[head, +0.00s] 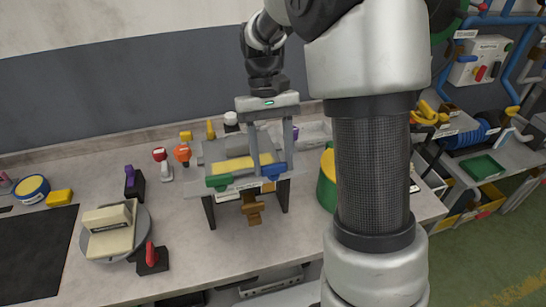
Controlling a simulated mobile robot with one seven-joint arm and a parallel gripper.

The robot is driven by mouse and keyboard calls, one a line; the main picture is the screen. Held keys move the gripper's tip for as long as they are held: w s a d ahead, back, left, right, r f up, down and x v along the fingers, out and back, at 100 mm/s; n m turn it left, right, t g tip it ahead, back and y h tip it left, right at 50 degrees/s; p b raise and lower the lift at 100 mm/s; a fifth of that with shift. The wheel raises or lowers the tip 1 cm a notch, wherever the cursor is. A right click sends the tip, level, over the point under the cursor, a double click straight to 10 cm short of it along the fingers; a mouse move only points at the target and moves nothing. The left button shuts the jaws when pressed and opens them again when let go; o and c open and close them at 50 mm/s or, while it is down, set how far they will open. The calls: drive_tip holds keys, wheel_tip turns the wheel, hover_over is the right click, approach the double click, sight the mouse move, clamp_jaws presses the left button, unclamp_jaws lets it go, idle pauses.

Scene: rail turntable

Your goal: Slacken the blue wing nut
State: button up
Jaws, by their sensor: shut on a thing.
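The blue wing nut (275,170) sits at the front right of a small bench fixture (193,192) with a yellow pad and dark legs. My gripper (272,165) reaches down from above, with one grey finger on each side of the blue wing nut, and is shut on it. The fingers hide part of the nut and the rail behind it. A green wing nut (218,181) sits at the fixture's front left, apart from my gripper. A brown knob (252,211) hangs below the fixture's front.
Left of the fixture stand red and orange knobbed pieces (182,154), a purple-topped lever (129,176), a red lever (151,257) and a round turntable (140,238) with a cream block. A green-and-yellow container (326,190) stands close on the right.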

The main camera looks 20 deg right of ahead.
drive_tip(key=o, duration=1.1)
drive_tip(key=shift+c, duration=0.2)
drive_tip(key=p+v, duration=0.1)
drive_tip(key=v, duration=1.6)
drive_tip(key=shift+r+p, duration=0.25)
drive_tip(key=shift+p, duration=0.15)
drive_tip(key=shift+d+r, duration=0.1)
drive_tip(key=s+r+t, duration=0.3)
drive_tip(key=s+t, duration=0.2)
drive_tip(key=s, duration=0.4)
drive_tip(key=s+f+t, duration=0.5)
drive_tip(key=s+f, duration=0.1)
drive_tip(key=s, duration=0.5)
drive_tip(key=shift+f, duration=0.3)
